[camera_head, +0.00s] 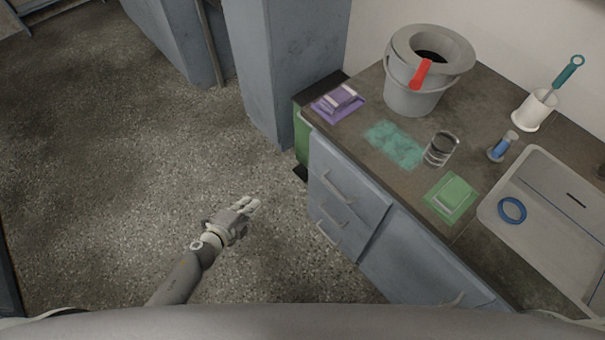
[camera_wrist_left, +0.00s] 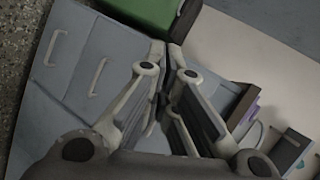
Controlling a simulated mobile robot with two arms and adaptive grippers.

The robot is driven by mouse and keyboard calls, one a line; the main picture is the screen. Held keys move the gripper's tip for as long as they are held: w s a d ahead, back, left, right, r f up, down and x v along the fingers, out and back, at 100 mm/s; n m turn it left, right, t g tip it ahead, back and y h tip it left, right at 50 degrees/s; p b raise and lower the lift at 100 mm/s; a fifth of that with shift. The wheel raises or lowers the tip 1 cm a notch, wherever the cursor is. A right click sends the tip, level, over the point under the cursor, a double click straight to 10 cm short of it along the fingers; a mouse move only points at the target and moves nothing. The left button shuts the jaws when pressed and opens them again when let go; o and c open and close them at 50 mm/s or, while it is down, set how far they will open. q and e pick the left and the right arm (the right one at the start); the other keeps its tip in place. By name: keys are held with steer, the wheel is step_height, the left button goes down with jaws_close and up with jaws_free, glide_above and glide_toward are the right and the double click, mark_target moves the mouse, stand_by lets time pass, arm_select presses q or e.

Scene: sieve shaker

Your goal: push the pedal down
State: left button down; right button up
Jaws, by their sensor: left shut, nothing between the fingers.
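A green bin (camera_head: 302,139) stands on the floor at the far end of the blue-grey cabinet, partly hidden by it. A small black pedal (camera_head: 301,173) sticks out low at its foot. The bin's green side (camera_wrist_left: 145,12) also shows at the top of the left wrist view, with a dark part at its right end. My left gripper (camera_head: 254,205) is shut and empty, left of the drawers and apart from the pedal, nearer to me. Its fingers (camera_wrist_left: 167,50) meet in the left wrist view. My right gripper is not in view.
The cabinet drawers (camera_head: 335,198) with protruding handles stand to the right of my left gripper. The counter above holds a grey bucket (camera_head: 410,95), a glass (camera_head: 441,149) and a sink (camera_head: 550,245). A blue-grey column (camera_head: 275,70) stands behind. Open speckled floor (camera_head: 120,170) lies to the left.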

arm_select(q)
steer(key=s+a+f+n+g+y, duration=0.2)
steer(key=s+a+f+n, duration=0.2)
steer(key=s+f+n, duration=0.35)
steer(key=s+a+f+n+g+y, duration=0.2)
steer(key=s+a+f+n+y, duration=0.15)
steer(key=s+f, duration=0.6)
steer(key=s+f+n+g, duration=0.3)
steer(key=s+f+n, duration=0.1)
steer(key=s, duration=0.7)
steer(key=s+f+n+g, duration=0.3)
steer(key=s+f+n, duration=0.1)
steer(key=s, duration=0.7)
steer(key=shift+s+a+f, duration=0.15)
steer(key=shift+s, duration=0.25)
steer(key=shift+w, duration=0.2)
